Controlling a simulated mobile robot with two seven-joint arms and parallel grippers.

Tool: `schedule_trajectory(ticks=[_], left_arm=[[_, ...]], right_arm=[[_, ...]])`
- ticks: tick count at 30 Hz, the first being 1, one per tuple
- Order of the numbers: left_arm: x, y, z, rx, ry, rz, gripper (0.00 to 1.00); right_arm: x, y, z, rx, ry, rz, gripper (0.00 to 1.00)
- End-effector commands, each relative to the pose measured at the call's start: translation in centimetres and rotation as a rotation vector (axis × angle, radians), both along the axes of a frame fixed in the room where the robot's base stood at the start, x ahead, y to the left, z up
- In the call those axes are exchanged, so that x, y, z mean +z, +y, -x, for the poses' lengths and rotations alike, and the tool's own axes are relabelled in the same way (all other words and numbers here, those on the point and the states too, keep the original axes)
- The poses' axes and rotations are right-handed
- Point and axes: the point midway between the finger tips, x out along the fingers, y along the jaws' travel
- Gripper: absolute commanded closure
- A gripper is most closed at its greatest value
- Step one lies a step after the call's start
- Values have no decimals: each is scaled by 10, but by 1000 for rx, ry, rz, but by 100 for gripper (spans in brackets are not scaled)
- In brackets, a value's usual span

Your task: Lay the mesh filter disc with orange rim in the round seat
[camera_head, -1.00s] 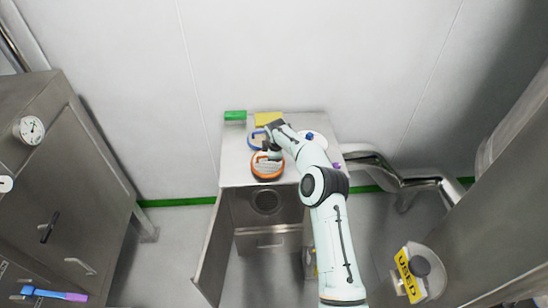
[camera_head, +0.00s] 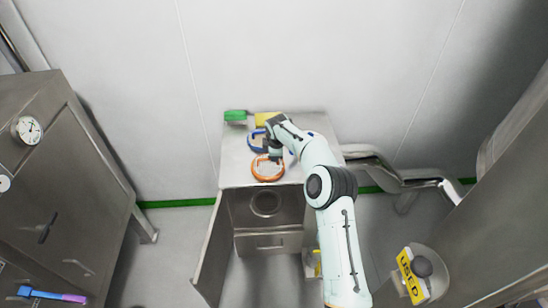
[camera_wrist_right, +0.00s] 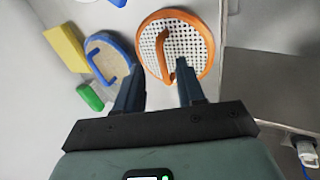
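The mesh filter disc with orange rim (camera_head: 267,179) lies on the steel cabinet's top, near its front edge. In the right wrist view its white mesh (camera_wrist_right: 190,40) and upright orange handle show. My right gripper (camera_head: 274,154) is above the disc. In the wrist view its two fingers (camera_wrist_right: 160,63) are apart, with the handle between them and a gap visible to each side. A round recess (camera_head: 266,203), which looks like the seat, shows inside the open cabinet below the top. My left gripper is out of view.
A blue-rimmed disc (camera_head: 254,147) lies right behind the orange one. A green block (camera_head: 235,115) and a yellow block (camera_head: 264,118) stand at the back. The cabinet door (camera_head: 207,250) hangs open at left. A bin labelled USED (camera_head: 411,276) stands at lower right.

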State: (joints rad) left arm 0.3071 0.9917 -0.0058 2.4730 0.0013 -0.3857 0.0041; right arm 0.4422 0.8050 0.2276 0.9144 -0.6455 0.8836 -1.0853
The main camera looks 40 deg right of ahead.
Motion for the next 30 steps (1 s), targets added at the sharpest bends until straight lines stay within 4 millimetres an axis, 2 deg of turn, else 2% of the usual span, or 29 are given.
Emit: schedule_trajectory(ticks=[3,9,15,19,20,22,23,25,28,30], left_arm=[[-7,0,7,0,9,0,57],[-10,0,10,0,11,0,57],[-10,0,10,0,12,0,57],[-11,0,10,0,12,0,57],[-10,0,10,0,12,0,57],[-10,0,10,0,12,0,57],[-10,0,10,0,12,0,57],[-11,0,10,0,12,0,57],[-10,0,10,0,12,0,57],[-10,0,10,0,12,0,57]], right_arm=[[24,5,10,1,-1,3,61],[55,12,21,1,0,0,61],[67,15,25,1,1,0,61],[60,20,25,-1,4,-13,61],[53,24,26,-2,8,-24,61],[25,42,26,-15,15,-72,61],[9,53,28,-24,20,-102,61],[-39,87,37,-64,38,-195,61],[-115,146,69,-173,83,-353,61],[-162,187,104,-285,128,-461,61]])
